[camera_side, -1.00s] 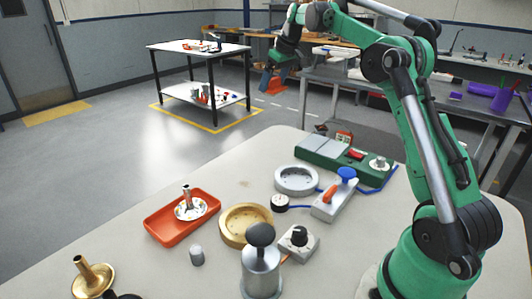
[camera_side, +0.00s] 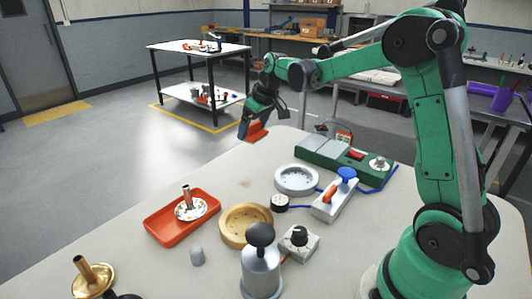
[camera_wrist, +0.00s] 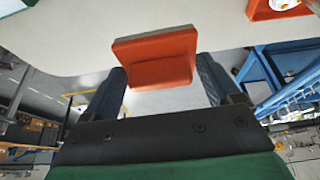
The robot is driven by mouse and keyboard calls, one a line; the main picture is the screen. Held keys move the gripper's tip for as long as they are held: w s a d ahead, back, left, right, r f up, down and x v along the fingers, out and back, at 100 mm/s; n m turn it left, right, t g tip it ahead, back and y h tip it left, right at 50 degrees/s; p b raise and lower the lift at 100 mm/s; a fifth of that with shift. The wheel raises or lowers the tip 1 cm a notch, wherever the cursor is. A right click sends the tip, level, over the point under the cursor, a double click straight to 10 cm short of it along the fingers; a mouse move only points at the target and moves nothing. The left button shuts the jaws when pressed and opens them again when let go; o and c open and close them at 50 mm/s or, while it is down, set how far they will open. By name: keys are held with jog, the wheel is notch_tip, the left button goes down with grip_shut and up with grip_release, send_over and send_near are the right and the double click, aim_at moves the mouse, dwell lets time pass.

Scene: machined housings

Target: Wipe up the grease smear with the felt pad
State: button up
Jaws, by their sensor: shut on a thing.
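My gripper (camera_side: 256,117) is shut on the orange felt pad (camera_side: 254,132) and holds it in the air above the far left edge of the table. In the wrist view the pad (camera_wrist: 158,57) sits between the two dark fingers of my gripper (camera_wrist: 162,80). A faint brownish mark, which looks like the grease smear (camera_side: 244,184), lies on the pale tabletop, between the orange tray and the grey ring housing. The pad is well above and behind the mark, not touching it.
An orange tray (camera_side: 157,234) with a metal part stands left. Bare tabletop surrounds the mark.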

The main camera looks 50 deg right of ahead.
aim_at(250, 186)
jog(key=shift+s+a+f, duration=0.5)
jog(key=shift+a+f, duration=0.2)
jog(key=shift+f, duration=1.2)
jog(key=shift+s+a+f, duration=0.55)
jog(key=shift+a+f, duration=0.15)
jog(key=shift+f, duration=1.2)
jog(key=shift+s+a+f, duration=0.5)
jog(key=shift+a+f, duration=0.2)
jog(key=shift+f, duration=1.2)
jog(key=shift+w+f, duration=0.15)
jog(key=shift+w, duration=1)
jog(key=shift+c, duration=1.1)
jog(key=shift+w, duration=0.7)
jog(key=shift+s, duration=1.95)
notch_tip(250, 186, up, 8)
jog(key=shift+r, duration=0.2)
